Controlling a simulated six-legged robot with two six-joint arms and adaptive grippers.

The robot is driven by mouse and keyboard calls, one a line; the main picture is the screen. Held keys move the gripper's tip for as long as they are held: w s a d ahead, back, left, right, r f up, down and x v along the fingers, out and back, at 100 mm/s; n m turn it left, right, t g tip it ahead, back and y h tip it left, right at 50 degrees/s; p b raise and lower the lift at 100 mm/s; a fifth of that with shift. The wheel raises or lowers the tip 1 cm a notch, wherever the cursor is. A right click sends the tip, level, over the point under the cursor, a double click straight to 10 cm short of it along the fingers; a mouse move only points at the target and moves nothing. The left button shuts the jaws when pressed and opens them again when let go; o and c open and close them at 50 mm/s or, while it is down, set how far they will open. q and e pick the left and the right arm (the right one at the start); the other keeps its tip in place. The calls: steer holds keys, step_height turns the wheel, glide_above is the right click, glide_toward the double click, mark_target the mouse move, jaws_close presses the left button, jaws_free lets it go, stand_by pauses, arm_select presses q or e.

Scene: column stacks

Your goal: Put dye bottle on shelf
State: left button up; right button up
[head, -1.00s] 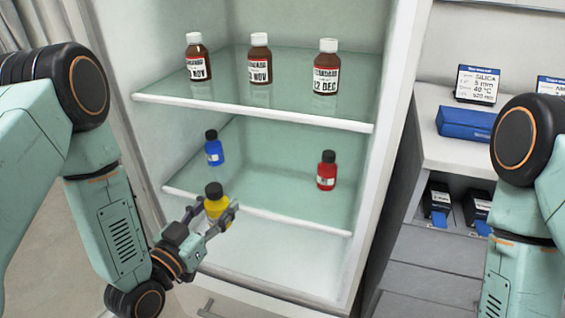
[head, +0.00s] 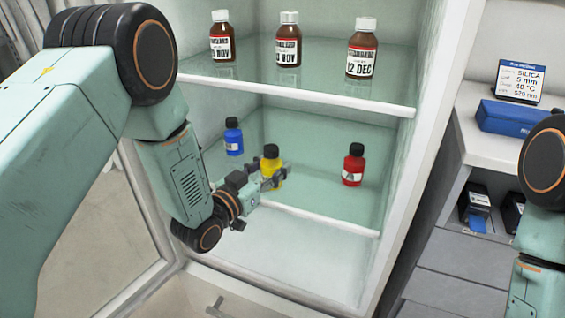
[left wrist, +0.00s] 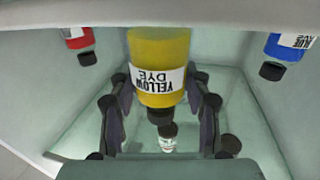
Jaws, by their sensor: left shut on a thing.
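The yellow dye bottle (head: 271,165) with a black cap is held in my left gripper (head: 272,180), at the front of the lower glass shelf (head: 315,190), between the blue and red bottles. In the left wrist view the yellow bottle (left wrist: 160,62) appears upside down between the two fingers, its label reading YELLOW DYE. I cannot tell whether its base touches the shelf. The blue bottle (head: 233,138) stands on the lower shelf to the left. The red bottle (head: 353,165) stands there to the right. My right gripper is out of view; only part of that arm shows at the right edge.
The upper glass shelf (head: 300,97) holds brown bottles (head: 288,45) with dated labels, above my left gripper. The cabinet's right wall (head: 420,150) bounds the shelves.

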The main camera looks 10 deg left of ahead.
mark_target(282, 160)
arm_select(q)
steer(key=shift+w, duration=0.4)
steer(key=w, duration=0.1)
steer(key=w+d, duration=0.1)
steer(key=w, duration=0.1)
steer(key=w+f+b, duration=0.1)
steer(key=shift+w+d, duration=0.2)
steer(key=shift+s+d+r+b, duration=0.15)
steer(key=shift+s+r+b, duration=0.1)
steer(key=shift+b, duration=0.2)
steer(key=shift+w+f, duration=0.25)
steer(key=shift+w, duration=0.1)
steer(key=shift+s, duration=0.25)
steer(key=o, duration=1)
steer(key=shift+o, duration=1.3)
steer(key=shift+w+f, duration=0.15)
steer(key=shift+f, duration=0.05)
steer(key=shift+o, duration=0.8)
steer(key=shift+r, duration=0.15)
